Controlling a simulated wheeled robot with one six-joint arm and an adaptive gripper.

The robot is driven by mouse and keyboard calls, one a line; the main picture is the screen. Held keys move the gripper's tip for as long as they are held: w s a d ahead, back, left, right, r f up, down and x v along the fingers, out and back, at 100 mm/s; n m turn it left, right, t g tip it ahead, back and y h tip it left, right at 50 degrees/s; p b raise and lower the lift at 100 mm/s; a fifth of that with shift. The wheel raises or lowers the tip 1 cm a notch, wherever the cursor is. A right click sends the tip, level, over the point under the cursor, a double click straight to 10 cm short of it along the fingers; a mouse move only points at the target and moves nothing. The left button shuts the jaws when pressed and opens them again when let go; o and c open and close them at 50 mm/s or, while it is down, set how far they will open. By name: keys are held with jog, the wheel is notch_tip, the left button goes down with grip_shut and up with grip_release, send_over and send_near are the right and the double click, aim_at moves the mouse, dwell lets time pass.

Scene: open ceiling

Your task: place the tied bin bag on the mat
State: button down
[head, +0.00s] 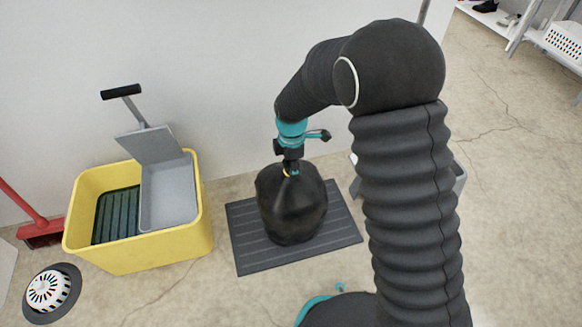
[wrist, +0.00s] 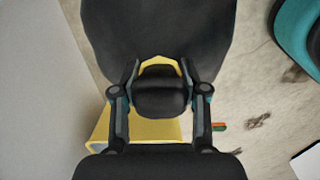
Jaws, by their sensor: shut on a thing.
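The tied bin bag (head: 292,210) is black and bulging, with a yellow tie at its neck. It is upright over the middle of the dark grey ribbed mat (head: 246,253), against the wall. I cannot tell whether its base touches the mat. My gripper (head: 290,169) is above the bag, shut on its gathered neck. In the wrist view my gripper (wrist: 159,72) has a finger on each side of the neck, with the yellow tie between them. The bag (wrist: 160,30) fills the top there and the mat is not visible.
A yellow mop bucket (head: 145,252) with a grey wringer stands left of the mat. A red brush (head: 42,234) and a round floor drain (head: 49,289) are farther left. A grey container (head: 460,178) is partly hidden behind my arm. A white shelf (head: 540,35) stands at the far right.

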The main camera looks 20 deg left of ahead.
jog(key=c, duration=0.6)
grip_release()
jog(key=shift+f, duration=0.1)
notch_tip(320, 180, up, 12)
jog(key=shift+r+p, duration=0.1)
jog(key=shift+p, duration=1)
jog(key=shift+r, duration=0.1)
